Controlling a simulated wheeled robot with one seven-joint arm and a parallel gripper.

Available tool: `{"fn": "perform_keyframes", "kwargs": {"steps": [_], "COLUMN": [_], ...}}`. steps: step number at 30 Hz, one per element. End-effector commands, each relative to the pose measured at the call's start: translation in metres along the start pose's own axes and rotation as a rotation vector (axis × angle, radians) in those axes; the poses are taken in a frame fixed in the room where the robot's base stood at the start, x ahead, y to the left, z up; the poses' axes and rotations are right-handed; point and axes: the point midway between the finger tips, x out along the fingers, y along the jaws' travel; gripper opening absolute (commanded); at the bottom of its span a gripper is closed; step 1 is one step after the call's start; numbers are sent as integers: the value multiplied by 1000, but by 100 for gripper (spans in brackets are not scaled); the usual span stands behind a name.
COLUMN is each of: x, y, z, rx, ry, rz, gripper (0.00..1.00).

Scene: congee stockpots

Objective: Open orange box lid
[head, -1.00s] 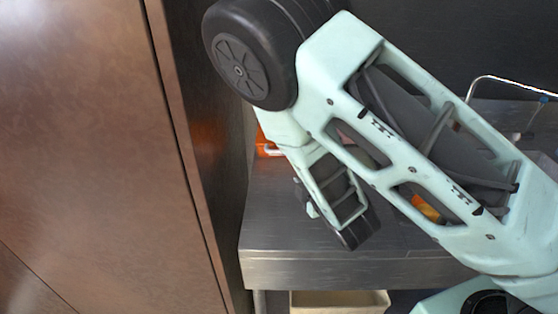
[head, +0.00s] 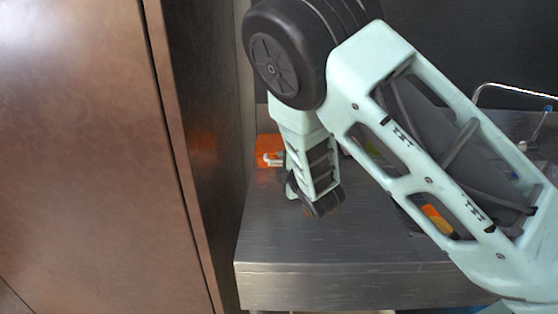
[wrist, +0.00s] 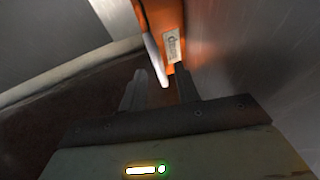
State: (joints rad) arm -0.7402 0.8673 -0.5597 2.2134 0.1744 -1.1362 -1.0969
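The orange box (head: 268,147) stands at the back left corner of the metal counter, partly hidden behind my arm. A small white part shows on its front. In the wrist view the box (wrist: 166,18) is at the top centre, with a pale label and a white curved edge on its left side. My gripper (wrist: 160,86) points toward the box with its two dark fingers apart and nothing seen held between them. The white edge lies ahead, between the finger lines; I cannot tell if anything touches. In the head view my gripper (head: 322,205) is just right of the box, low over the counter.
The steel counter (head: 300,240) is clear toward its front left. A brown cabinet panel (head: 80,150) stands close on the left. A wire handle (head: 515,88) and an orange-yellow item (head: 440,222) lie to the right, partly behind my arm.

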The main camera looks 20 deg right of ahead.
Motion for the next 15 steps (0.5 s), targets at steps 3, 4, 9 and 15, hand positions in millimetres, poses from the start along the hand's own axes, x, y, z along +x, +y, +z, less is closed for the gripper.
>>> {"fn": "perform_keyframes", "kwargs": {"steps": [3, 4, 9, 15], "x": [16, 19, 28, 29], "y": [1, 0, -1, -1], "z": [0, 0, 0, 0], "rx": [0, 0, 0, 0], "ry": [0, 0, 0, 1], "rz": [0, 0, -1, -1], "gripper": [32, 32, 32, 32]}}
